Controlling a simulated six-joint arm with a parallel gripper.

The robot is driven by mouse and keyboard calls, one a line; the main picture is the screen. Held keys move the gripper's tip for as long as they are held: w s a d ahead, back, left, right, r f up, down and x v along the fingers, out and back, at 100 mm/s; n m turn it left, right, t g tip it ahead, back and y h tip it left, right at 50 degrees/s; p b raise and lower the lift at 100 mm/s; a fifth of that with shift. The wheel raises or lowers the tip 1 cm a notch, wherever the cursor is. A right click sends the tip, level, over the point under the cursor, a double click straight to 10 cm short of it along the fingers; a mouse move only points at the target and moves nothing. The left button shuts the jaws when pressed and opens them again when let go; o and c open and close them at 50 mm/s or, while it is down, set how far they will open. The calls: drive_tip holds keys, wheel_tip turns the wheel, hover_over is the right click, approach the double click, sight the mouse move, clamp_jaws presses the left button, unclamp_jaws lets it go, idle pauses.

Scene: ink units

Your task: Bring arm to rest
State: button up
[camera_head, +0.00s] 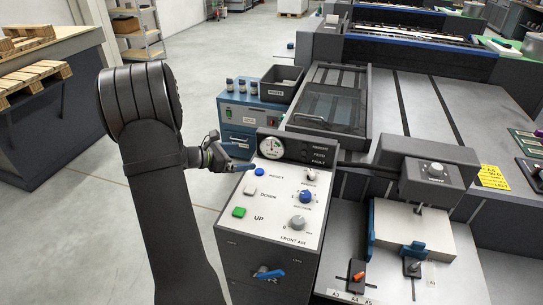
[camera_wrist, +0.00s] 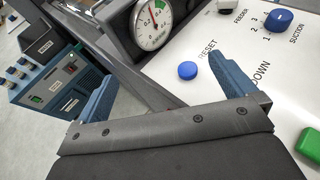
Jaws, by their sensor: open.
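My arm (camera_head: 160,150) rises from the bottom of the head view, bends at the top left and reaches right. My gripper (camera_head: 240,167) is at the left edge of a white control panel (camera_head: 275,218), beside its blue reset button (camera_head: 259,172). In the wrist view, the two blue fingers of my gripper (camera_wrist: 168,88) stand wide apart with nothing held between them. The reset button (camera_wrist: 187,70) shows beyond and between the fingers. Whether a fingertip touches the panel cannot be told.
The panel carries a pressure gauge (camera_head: 271,148), a green UP button (camera_head: 239,212), a white DOWN button (camera_head: 249,189) and several knobs. A blue cabinet (camera_head: 245,110) with bottles and a grey bin (camera_head: 281,83) stand behind. Open floor (camera_head: 205,70) lies left of these.

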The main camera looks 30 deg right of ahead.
drive_tip(key=shift+x, duration=1.65)
drive_tip(key=v, duration=1)
drive_tip(key=c, duration=1)
wheel_tip(320, 180, up, 10)
drive_tip(key=m+g+y, duration=0.5)
drive_tip(key=m+y, duration=0.8)
drive_tip(key=m, duration=0.4)
hover_over(298, 220)
drive_tip(key=w+a, duration=0.1)
drive_tip(key=w, duration=0.6)
drive_tip(key=x, duration=1.7)
drive_tip(key=shift+s+a+f, duration=0.15)
drive_tip(key=shift+s+f, duration=0.05)
